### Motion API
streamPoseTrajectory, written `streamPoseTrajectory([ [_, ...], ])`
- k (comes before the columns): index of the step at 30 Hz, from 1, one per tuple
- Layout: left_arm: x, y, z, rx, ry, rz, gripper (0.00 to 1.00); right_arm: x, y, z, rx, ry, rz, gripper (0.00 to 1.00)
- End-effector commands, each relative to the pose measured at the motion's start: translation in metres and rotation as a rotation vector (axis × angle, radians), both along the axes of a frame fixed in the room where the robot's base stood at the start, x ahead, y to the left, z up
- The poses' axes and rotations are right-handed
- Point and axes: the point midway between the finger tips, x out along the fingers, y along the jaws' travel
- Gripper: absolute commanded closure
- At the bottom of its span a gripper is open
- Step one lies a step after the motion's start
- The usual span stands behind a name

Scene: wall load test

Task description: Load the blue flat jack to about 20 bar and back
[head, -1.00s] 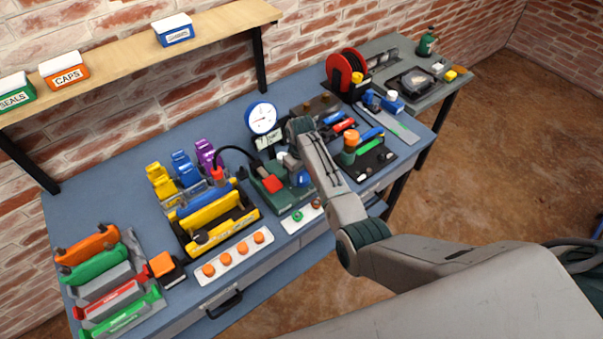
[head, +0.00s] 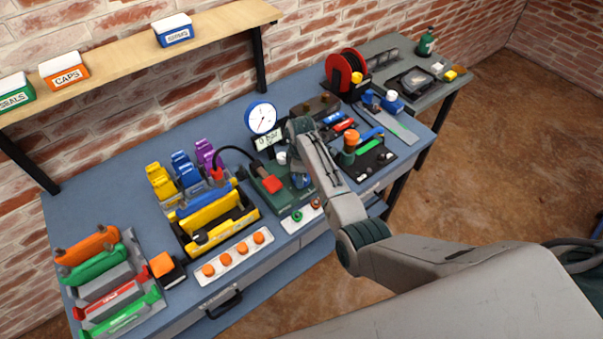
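The blue flat jack (head: 206,201) lies in a yellow frame (head: 215,222) on the bench. A black hose (head: 232,149) runs from a red coupling at the jack toward the green pump (head: 275,187), which has a red block on top. The round blue-rimmed gauge (head: 262,118) stands behind the pump. Its display (head: 268,139) seems to read 0 bar. My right arm (head: 325,175) reaches over the pump's right side. Its fingers are hidden or too small to make out, so I cannot tell whether they touch the pump. My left gripper is out of view.
A rack of coloured jacks (head: 106,292) stands at the left. Yellow, blue and purple pieces (head: 185,172) stand behind the frame. A white strip with orange knobs (head: 236,258) lies in front. A red reel (head: 346,70) and tool trays fill the right. A shelf (head: 120,55) overhangs the back left.

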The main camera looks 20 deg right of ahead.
Motion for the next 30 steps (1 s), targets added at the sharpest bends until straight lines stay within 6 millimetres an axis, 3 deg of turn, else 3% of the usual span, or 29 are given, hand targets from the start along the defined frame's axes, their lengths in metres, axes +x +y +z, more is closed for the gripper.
streamPoseTrajectory([
  [16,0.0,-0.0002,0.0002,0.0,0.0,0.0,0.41,0.002,0.001,0.0024,0.001,-0.006,0.025,0.72],
  [17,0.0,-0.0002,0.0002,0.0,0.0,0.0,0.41,0.0021,0.001,0.0025,0.001,-0.006,0.025,0.45],
  [20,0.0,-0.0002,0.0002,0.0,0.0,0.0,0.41,0.0017,0.0008,0.0021,0.002,-0.005,0.025,0.27],
  [30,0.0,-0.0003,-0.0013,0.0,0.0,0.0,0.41,0.0008,0.0004,0.0033,0.0,-0.001,0.024,0.27],
])
